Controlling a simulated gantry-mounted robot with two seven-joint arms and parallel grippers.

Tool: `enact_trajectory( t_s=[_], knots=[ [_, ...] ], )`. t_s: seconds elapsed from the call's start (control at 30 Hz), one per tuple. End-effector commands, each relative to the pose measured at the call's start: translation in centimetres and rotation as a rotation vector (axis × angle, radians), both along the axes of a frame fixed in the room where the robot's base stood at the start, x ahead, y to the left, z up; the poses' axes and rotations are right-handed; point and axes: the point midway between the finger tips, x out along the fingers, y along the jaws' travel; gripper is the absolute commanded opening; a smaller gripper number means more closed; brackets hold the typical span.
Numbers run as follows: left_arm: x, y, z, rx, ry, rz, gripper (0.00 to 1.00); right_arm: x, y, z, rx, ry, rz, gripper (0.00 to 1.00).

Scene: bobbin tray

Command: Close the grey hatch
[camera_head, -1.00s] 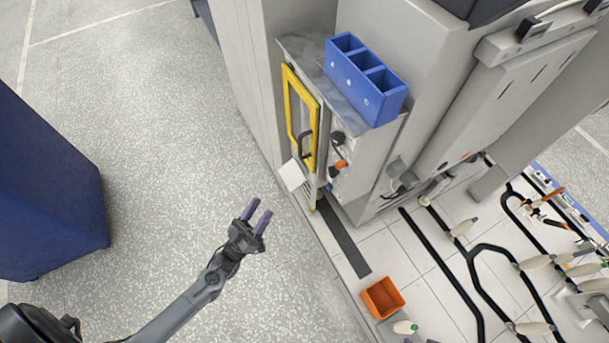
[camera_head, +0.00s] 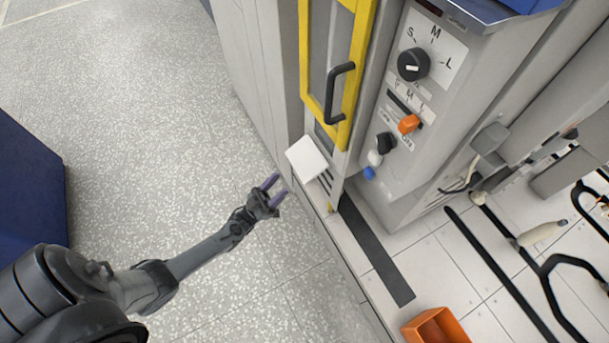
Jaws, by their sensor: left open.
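A light grey flap, which looks like the grey hatch (camera_head: 306,158), sticks out from the machine front below the yellow-framed door. It stands open, tilted away from the panel, with a slotted vent beside it. My left gripper (camera_head: 278,186) is open and empty, its two purple fingers pointing toward the flap. It is just below and left of the flap in the picture, with a gap between them; I see no contact. My right gripper is not in view.
The yellow-framed door (camera_head: 342,129) with a black handle (camera_head: 337,92) is above the flap. A control panel with a black dial (camera_head: 413,65) and an orange switch (camera_head: 409,124) is to the right. An orange bin (camera_head: 436,328) stands on the floor.

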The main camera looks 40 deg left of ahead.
Motion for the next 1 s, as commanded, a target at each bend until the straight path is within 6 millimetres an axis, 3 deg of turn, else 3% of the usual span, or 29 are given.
enact_trajectory(
  t_s=[0.03,0.1,0.37,1.0],
  knots=[
    [0.4,0.0,-1.8,0.001,-0.01,-0.001,0.52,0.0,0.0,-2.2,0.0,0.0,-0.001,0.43],
    [0.9,0.1,-2.4,0.002,-0.02,-0.001,0.52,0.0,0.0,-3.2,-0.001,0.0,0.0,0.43],
    [1.9,0.0,-2.6,0.004,-0.037,-0.002,0.52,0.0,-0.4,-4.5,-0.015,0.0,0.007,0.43],
    [7.7,-2.3,3.6,0.004,-0.039,-0.002,0.52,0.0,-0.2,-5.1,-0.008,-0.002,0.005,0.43]
  ],
)
